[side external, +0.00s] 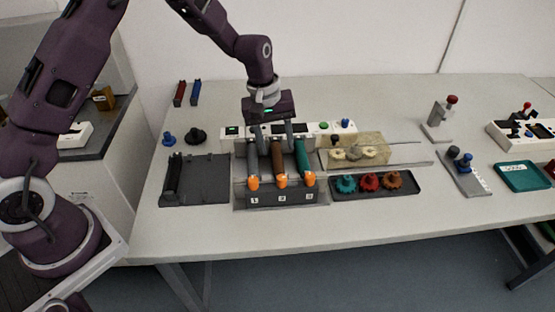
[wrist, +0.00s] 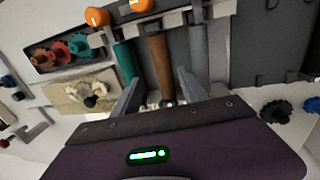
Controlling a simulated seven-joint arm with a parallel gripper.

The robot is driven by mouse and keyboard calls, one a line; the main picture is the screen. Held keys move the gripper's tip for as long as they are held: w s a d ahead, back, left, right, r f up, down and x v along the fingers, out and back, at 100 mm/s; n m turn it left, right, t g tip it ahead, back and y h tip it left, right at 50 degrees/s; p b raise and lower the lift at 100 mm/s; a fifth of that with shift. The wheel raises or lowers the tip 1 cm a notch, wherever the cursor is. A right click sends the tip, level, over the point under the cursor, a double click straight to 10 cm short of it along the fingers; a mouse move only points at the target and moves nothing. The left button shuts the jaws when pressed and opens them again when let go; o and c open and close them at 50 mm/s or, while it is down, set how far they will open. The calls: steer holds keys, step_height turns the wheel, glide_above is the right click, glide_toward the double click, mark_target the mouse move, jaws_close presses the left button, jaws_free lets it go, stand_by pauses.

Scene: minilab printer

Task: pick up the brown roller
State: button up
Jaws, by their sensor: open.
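The brown roller (side external: 278,160) lies in the middle slot of a grey three-slot rack (side external: 240,190). It also shows in the wrist view (wrist: 160,62), between a teal roller (wrist: 124,60) and a dark grey roller (wrist: 199,50). My gripper (side external: 276,145) is open above the rack, over the rear part of the rollers. In the wrist view its two fingers (wrist: 159,78) stand on either side of the brown roller, with space around it. Whether the fingertips reach down beside it is hard to tell.
Orange knobs (side external: 253,182) sit at the rack's front, above numbered labels. A dark tray (side external: 417,190) with several gears and a beige block (side external: 375,141) stand to the right. A dark plate (side external: 205,180) lies to the left. The table front is clear.

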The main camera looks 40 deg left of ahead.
mark_target(276, 155)
step_height(276, 155, down, 4)
steer(key=shift+w+a+f, duration=0.1)
steer(key=shift+f, duration=0.1)
jaws_close()
steer(key=shift+r, duration=0.1)
step_height(276, 155, up, 10)
stand_by(0.4)
